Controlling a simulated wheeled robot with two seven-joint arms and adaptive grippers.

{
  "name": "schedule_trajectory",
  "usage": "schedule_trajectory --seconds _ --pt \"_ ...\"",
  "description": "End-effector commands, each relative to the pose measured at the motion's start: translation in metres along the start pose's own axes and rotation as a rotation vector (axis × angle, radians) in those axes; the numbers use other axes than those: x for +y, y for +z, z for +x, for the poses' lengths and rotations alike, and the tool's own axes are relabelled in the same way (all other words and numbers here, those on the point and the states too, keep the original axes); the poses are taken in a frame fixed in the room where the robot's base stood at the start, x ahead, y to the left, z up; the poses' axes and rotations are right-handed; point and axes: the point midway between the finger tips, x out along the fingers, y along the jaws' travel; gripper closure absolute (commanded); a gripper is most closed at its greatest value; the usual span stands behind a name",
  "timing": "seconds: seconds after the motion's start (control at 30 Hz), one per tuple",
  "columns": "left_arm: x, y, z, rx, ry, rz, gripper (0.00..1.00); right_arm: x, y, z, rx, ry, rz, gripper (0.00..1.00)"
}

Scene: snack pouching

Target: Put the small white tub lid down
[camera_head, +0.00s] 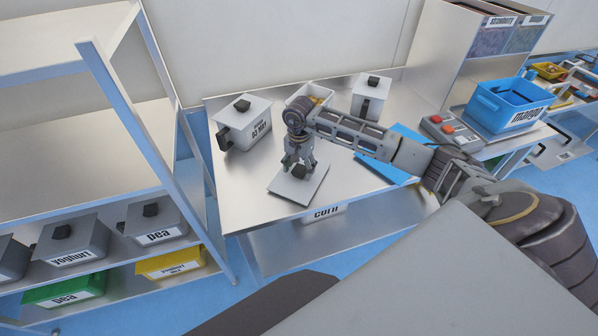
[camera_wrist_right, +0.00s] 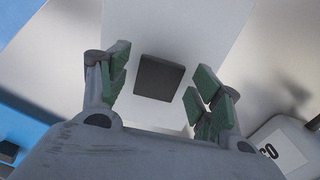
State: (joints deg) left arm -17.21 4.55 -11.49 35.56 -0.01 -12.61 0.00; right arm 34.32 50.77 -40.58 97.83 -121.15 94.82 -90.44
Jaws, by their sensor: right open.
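The small white tub lid (camera_head: 312,187) lies flat on the metal table, near its front edge, with its dark knob (camera_head: 299,171) on top. My right gripper (camera_head: 297,162) is right above the lid, pointing down. In the right wrist view the open green-padded fingers (camera_wrist_right: 163,88) stand on either side of the dark knob (camera_wrist_right: 159,78), with gaps on both sides. The white lid (camera_wrist_right: 185,32) fills the middle of that view. An open white tub (camera_head: 303,92) with yellowish contents stands behind my right arm, partly hidden by it. My left gripper is not in view.
A lidded white tub (camera_head: 247,122) stands at the table's left and another (camera_head: 370,97) at the back. A blue sheet-like item (camera_head: 408,142) lies right of my arm. A blue mango bin (camera_head: 508,104) stands farther right. Shelves (camera_head: 150,150) with tubs border the left side.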

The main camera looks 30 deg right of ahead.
Motion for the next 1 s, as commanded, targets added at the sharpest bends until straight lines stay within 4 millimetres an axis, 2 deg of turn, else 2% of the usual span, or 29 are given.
schedule_trajectory --seconds 0.6,0.8,1.0 --pt "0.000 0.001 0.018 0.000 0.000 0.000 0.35 -0.001 0.000 -0.077 0.002 -0.003 0.000 0.35" --pt "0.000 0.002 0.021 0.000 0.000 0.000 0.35 -0.001 0.000 -0.094 0.001 -0.002 0.000 0.35" --pt "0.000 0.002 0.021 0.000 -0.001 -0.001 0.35 0.000 0.000 -0.101 0.001 0.000 0.000 0.35"
